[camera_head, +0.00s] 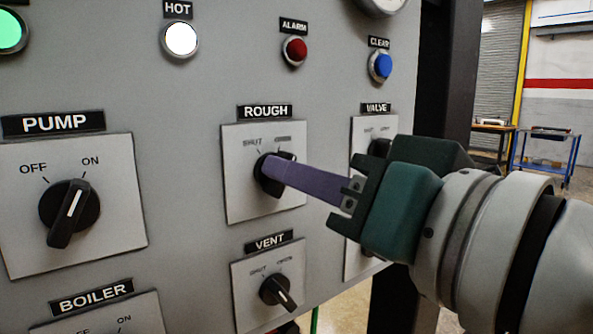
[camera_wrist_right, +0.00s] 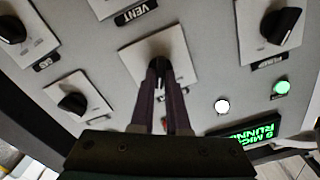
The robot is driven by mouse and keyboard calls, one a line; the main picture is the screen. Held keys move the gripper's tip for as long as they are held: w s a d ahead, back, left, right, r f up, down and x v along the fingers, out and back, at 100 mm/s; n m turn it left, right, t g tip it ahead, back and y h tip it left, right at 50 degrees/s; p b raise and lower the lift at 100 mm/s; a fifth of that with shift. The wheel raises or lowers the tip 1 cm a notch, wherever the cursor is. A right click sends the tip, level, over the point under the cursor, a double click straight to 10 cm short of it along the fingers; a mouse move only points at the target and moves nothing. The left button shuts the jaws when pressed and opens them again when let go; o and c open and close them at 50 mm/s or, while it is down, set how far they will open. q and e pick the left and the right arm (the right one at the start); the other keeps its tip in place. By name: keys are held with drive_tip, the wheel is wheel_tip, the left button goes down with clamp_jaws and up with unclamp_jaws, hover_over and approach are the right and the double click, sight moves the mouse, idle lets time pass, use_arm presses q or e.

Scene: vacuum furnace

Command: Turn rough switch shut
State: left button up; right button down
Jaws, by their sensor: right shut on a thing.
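The rough switch (camera_head: 267,181) is a black rotary knob on a light square plate under the ROUGH label, with SHUT at upper left and a second, partly legible mark at upper right. My right gripper (camera_head: 279,169) reaches in from the right, its purple fingers shut on the knob. In the right wrist view, the two fingers of my right gripper (camera_wrist_right: 158,68) straddle the knob against its pale plate. The fingers hide much of the knob, so I cannot tell its exact pointing direction. My left gripper is not in view.
The pump switch (camera_head: 70,213) is to the left, the vent switch (camera_head: 278,291) below. The valve switch (camera_head: 379,147) is close on the right, partly behind my gripper. Above are the red alarm button (camera_head: 294,50) and blue clear button (camera_head: 381,66).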

drive_tip(key=shift+s+a+n+p, duration=0.1)
drive_tip(key=shift+n+p, duration=1.6)
drive_tip(key=shift+n, duration=1.15)
drive_tip(key=shift+a+n+p, duration=0.1)
drive_tip(key=shift+n+p, duration=1.55)
drive_tip(key=shift+n, duration=1.2)
drive_tip(key=c, duration=0.9)
unclamp_jaws()
